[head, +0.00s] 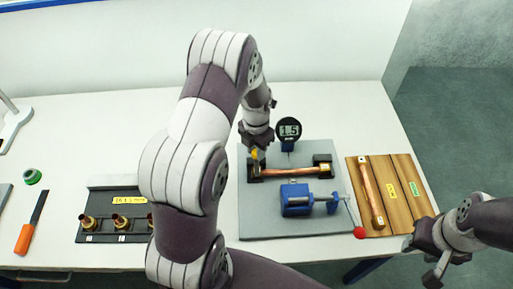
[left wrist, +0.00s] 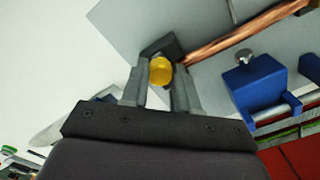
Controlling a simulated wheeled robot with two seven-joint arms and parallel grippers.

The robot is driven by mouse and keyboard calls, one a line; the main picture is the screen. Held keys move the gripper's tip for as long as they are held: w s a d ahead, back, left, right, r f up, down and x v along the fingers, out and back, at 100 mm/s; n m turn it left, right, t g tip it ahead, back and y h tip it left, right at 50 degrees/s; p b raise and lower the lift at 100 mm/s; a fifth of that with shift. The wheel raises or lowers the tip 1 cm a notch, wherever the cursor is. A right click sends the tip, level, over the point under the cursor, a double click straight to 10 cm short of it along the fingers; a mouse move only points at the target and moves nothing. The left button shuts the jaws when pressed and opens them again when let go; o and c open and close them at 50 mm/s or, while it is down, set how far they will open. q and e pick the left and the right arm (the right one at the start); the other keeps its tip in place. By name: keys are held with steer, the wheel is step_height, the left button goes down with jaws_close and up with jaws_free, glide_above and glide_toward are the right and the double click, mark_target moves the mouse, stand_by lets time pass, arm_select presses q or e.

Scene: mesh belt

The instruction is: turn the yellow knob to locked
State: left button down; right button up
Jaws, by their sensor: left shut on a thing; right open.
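The yellow knob (head: 254,154) sits on a black block at the left end of a copper bar on the grey plate (head: 262,222). My left gripper (head: 255,148) reaches down to it from above. In the left wrist view the yellow knob (left wrist: 160,71) is between the two fingertips of my left gripper (left wrist: 160,78), which is shut on it. The fingers hide part of the knob, and I cannot read its turn position. My right gripper (head: 432,262) is open and empty at the lower right, off the table's front edge.
A blue clamp (head: 296,199) with a red-tipped lever (head: 360,232) stands in front of the copper bar (head: 290,171). A dial gauge (head: 288,130) stands behind it. A wooden board (head: 402,196) lies to the right. An orange-handled tool (head: 24,238) and a black fitting tray (head: 104,184) are left.

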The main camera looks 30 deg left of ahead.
arm_select(q)
steer(key=shift+w+r, duration=0.1)
steer(key=c, duration=1.1)
jaws_free()
steer(key=shift+c, duration=0.2)
steer(key=o, duration=0.3)
steer(key=shift+r, duration=0.25)
step_height(320, 180, up, 12)
steer(key=b, duration=0.2)
steer(key=shift+b, duration=0.35)
